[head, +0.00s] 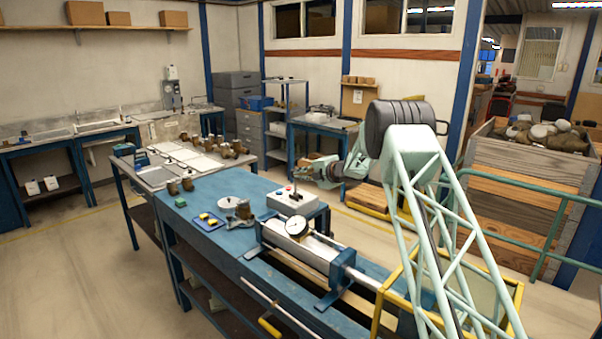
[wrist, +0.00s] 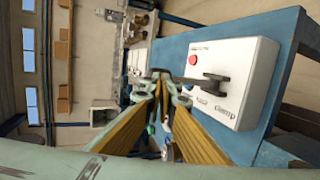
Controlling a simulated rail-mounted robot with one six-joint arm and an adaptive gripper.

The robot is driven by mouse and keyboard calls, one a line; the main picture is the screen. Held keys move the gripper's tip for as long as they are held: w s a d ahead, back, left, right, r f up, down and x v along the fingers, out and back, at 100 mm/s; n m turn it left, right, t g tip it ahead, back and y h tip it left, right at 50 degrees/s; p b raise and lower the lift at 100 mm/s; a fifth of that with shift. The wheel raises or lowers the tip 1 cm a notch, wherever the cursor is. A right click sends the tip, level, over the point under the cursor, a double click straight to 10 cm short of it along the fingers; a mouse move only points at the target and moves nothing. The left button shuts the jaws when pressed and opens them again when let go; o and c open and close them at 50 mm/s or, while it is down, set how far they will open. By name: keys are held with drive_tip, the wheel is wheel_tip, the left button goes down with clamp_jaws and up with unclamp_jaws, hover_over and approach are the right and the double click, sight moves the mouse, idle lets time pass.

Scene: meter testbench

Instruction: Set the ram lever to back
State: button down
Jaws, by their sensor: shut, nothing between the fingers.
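A white control box (head: 291,201) stands on the blue bench, with a small upright lever (head: 295,187) on top. In the wrist view the box (wrist: 235,85) shows a red button (wrist: 193,60), a dark lever (wrist: 212,80) and lettering that reads "clamp". The lever's arm points left in that view, toward my fingertips. My gripper (wrist: 163,76) is shut and empty, its tips close beside the lever's end; I cannot tell if they touch. In the head view my gripper (head: 303,173) is just above the box. I cannot read which label belongs to the ram.
A cylinder with a round dial gauge (head: 297,226) lies along the blue bench (head: 215,239) in front of the box. Small brass parts (head: 243,209) and a yellow-blue item (head: 208,221) sit to its left. A yellow frame (head: 392,300) stands at the right end.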

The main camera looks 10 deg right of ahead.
sight(292, 170)
drive_tip(key=shift+w+a+r+p, duration=0.1)
drive_tip(key=shift+w+a+p, duration=1.7)
drive_tip(key=shift+w+p, duration=0.15)
drive_tip(key=shift+s+r, duration=0.1)
drive_tip(key=s+d+r, duration=0.4)
drive_tip(key=s+r, duration=0.2)
drive_tip(key=shift+s+b, duration=0.2)
drive_tip(key=shift+b, duration=0.1)
drive_tip(key=shift+r, duration=0.15)
idle(0.6)
